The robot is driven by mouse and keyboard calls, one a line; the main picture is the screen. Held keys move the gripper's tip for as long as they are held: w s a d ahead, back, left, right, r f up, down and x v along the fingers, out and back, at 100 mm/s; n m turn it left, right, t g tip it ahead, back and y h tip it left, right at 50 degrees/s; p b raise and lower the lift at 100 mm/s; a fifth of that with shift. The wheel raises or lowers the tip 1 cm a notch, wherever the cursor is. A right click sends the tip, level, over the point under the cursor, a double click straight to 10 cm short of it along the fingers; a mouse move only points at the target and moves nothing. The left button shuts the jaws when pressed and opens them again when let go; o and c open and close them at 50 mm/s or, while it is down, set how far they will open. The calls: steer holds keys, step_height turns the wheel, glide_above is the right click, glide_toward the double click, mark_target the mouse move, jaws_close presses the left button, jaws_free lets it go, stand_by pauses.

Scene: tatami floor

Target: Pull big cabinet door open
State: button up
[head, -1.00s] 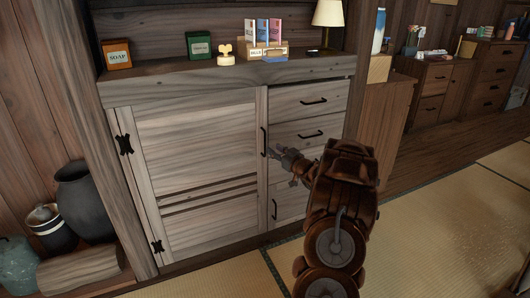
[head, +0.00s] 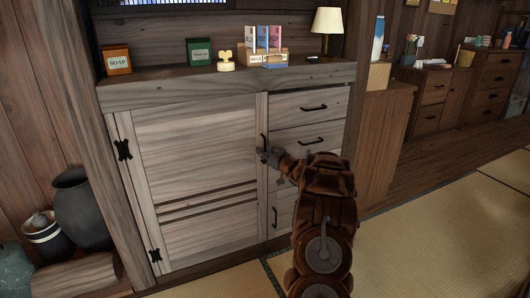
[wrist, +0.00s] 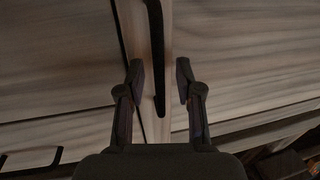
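The big cabinet door (head: 195,140) is a wide, pale wooden panel, shut flush in the cabinet, with black hinges on its left edge. Its black vertical handle (head: 264,142) is near the right edge. My gripper (head: 264,154) is at the lower part of this handle in the head view. In the wrist view my gripper (wrist: 160,80) is open, its two fingers apart on either side of the handle (wrist: 156,50). The handle's lower end shows between the fingers, with a gap on both sides. The arm hides part of the drawers.
A column of drawers (head: 308,131) with black handles is right of the door. A second dark vertical handle (head: 275,217) sits lower down. Tatami floor (head: 420,245) at the right is clear.

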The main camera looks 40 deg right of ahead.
jaws_close()
stand_by(0.7)
